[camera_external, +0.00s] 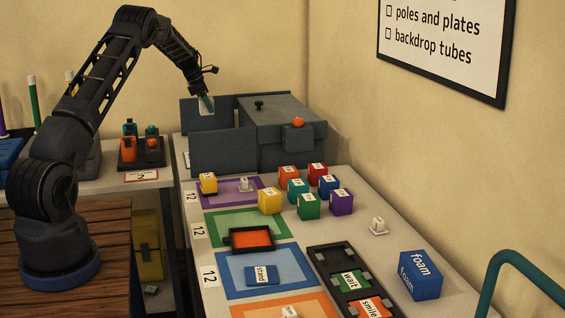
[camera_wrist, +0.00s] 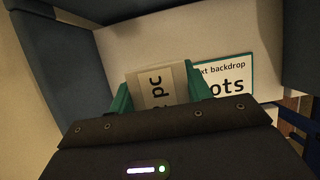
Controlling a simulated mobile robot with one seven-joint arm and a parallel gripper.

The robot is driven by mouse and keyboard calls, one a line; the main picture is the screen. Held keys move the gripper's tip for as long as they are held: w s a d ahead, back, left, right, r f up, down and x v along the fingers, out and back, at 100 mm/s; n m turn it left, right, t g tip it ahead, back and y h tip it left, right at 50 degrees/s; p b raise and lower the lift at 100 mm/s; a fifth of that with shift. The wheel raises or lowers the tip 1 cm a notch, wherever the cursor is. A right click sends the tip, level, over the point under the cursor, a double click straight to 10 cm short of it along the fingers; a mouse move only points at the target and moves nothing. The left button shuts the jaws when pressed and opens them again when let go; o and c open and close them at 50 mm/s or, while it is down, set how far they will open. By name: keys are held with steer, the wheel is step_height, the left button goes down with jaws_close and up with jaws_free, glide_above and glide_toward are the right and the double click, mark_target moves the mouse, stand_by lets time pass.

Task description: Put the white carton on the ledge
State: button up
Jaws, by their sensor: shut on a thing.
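My gripper (camera_external: 208,101) is at the back of the long table, above the open left part of a dark grey box structure (camera_external: 222,152). Its green fingers are shut on the white carton (camera_external: 204,107). In the wrist view the carton (camera_wrist: 162,88) shows pale, with dark letters "pc", between the fingers of my gripper (camera_wrist: 157,79). Beyond it lies a pale surface with blue-grey walls around it. I cannot tell whether the carton touches that surface. I cannot tell for sure which part is the ledge.
A lidded grey box (camera_external: 283,121) with an orange knob adjoins on the right. A printed card (camera_wrist: 225,80) lies beyond the carton. Several coloured cubes (camera_external: 308,206) stand in front, with a black tray (camera_external: 322,262) and a blue foam block (camera_external: 420,275) nearer. The right wall is close.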

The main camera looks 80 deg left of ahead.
step_height(320, 180, down, 14)
steer(key=shift+r, duration=0.1)
stand_by(0.5)
steer(key=o, duration=1)
steer(key=shift+o, duration=0.2)
steer(key=v, duration=1.2)
